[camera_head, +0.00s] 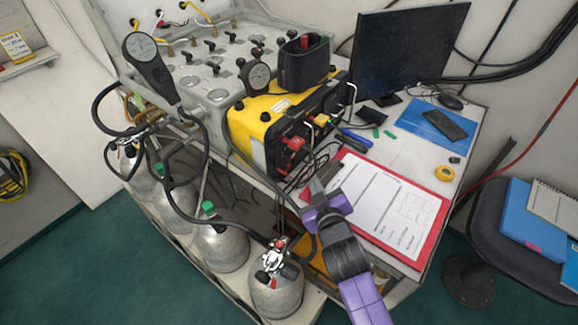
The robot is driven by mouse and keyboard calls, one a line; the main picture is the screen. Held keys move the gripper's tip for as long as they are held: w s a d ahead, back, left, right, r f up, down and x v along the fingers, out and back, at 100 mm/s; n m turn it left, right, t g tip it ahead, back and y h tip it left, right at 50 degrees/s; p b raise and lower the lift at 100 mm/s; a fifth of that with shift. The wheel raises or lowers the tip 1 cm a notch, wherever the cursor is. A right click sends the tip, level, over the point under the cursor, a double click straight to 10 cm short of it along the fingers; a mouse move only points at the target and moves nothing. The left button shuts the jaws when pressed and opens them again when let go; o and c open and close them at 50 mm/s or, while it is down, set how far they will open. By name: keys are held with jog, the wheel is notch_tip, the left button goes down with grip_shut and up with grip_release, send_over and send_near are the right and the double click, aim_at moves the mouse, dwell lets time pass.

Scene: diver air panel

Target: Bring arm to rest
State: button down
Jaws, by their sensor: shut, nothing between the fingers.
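My purple and black arm (349,255) reaches up from the bottom of the head view, right of centre. My gripper (315,186) is at its far end, over the left edge of the red clipboard (432,225) with white papers on the desk. The gripper is shut with nothing in it. It points toward the yellow and black panel box (255,118), in front of its cables. I cannot tell whether the fingertips touch anything.
Grey cylinders (221,247) with hoses stand below the panel at lower left. A monitor (408,50), blue folder (412,113), and yellow tape measure (445,174) are on the desk. A dark chair (490,225) holding folders stands at right. Green floor shows at lower left.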

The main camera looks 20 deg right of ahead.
jog(key=shift+t+y, duration=0.3)
jog(key=shift+t, duration=0.5)
jog(key=r, duration=0.2)
jog(key=a+r, duration=0.1)
jog(key=r, duration=0.1)
jog(key=shift+w+r, duration=0.1)
jog(key=shift+w, duration=0.1)
jog(key=s+r+m, duration=0.2)
jog(key=s, duration=1.9)
jog(key=s+r+m+g+y, duration=0.1)
jog(key=s+r+m, duration=0.1)
jog(key=s, duration=1.8)
jog(key=shift+s+d+r, duration=0.25)
jog(key=shift+s+r, duration=0.15)
